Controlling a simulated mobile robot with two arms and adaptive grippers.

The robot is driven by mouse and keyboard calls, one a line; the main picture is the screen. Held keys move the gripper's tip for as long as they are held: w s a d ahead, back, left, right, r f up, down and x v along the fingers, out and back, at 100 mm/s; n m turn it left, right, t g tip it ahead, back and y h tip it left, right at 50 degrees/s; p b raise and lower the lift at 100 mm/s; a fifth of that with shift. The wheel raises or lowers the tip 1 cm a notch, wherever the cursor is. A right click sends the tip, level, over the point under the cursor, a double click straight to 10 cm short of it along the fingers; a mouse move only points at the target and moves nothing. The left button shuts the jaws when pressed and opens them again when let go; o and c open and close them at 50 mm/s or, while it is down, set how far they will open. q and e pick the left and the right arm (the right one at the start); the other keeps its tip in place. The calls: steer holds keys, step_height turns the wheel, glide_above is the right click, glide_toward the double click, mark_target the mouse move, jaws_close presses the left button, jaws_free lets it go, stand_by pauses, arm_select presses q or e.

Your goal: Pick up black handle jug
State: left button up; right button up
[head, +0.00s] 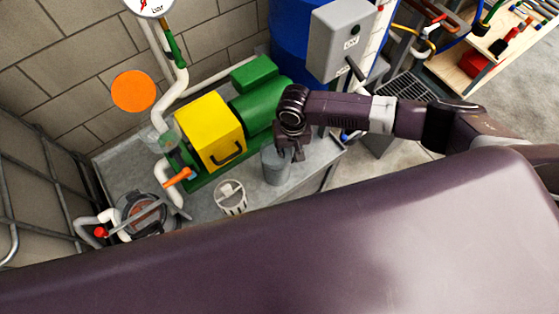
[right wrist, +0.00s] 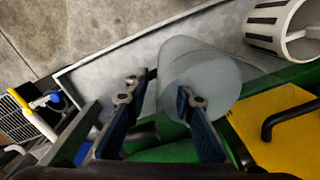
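The jug (head: 275,167) is a grey cylinder standing on the grey metal tray beside the green and yellow pump. In the right wrist view the jug (right wrist: 200,70) is seen from above. A dark strip at its left side, between my fingers, looks like the black handle (right wrist: 149,84), mostly hidden. My right gripper (head: 290,153) is over the jug's near right rim in the head view. In the right wrist view my right gripper (right wrist: 160,90) is open, one finger left of the handle, the other overlapping the jug. Contact cannot be told. My left gripper is not in view.
A white slotted basket (head: 231,197) stands left of the jug. The yellow box (head: 209,132) and green motor (head: 262,110) stand close behind. A grey control box (head: 340,40) is above right. A clear-lidded round strainer (head: 140,212) is at left. The tray's right edge is near the jug.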

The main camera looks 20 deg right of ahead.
steer(key=shift+c, duration=0.4)
jaws_close()
steer(key=shift+w+r, duration=0.1)
steer(key=shift+r, duration=0.2)
